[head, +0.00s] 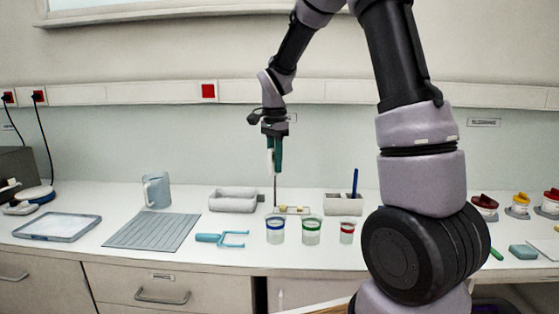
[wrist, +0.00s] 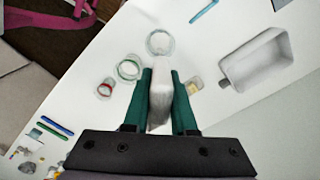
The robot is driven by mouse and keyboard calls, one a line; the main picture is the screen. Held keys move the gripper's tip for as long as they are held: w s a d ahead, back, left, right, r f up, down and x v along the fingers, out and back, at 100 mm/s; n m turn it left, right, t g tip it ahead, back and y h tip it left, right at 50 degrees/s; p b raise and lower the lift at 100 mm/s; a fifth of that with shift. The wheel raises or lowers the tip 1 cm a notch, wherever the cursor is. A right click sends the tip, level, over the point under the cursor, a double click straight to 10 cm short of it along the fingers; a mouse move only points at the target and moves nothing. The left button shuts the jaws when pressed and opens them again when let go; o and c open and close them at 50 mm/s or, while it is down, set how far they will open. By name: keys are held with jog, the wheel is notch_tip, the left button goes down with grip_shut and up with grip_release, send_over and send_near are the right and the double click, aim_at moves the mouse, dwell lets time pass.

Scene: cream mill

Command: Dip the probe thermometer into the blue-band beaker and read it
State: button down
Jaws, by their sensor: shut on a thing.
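My gripper (head: 274,150) points down and is shut on the probe thermometer, whose thin dark stem (head: 275,190) hangs upright. In the wrist view the thermometer's white body (wrist: 159,105) sits between the teal fingers of my gripper (wrist: 161,75). The blue-band beaker (head: 275,235) stands on the bench below, and it also shows in the wrist view (wrist: 160,42) just past the fingers. In the head view the stem's lower end shows just above the beaker's rim; I cannot tell whether it is over or behind it. No reading is visible.
The green-band beaker (head: 311,235) and red-band beaker (head: 347,232) stand to the right. A grey tray (head: 233,201) and a holder with a blue pen (head: 343,206) stand behind.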

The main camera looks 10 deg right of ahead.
aim_at(275, 207)
jog(key=shift+f, duration=5.4)
jog(key=shift+r, duration=5.65)
jog(key=m, duration=0.5)
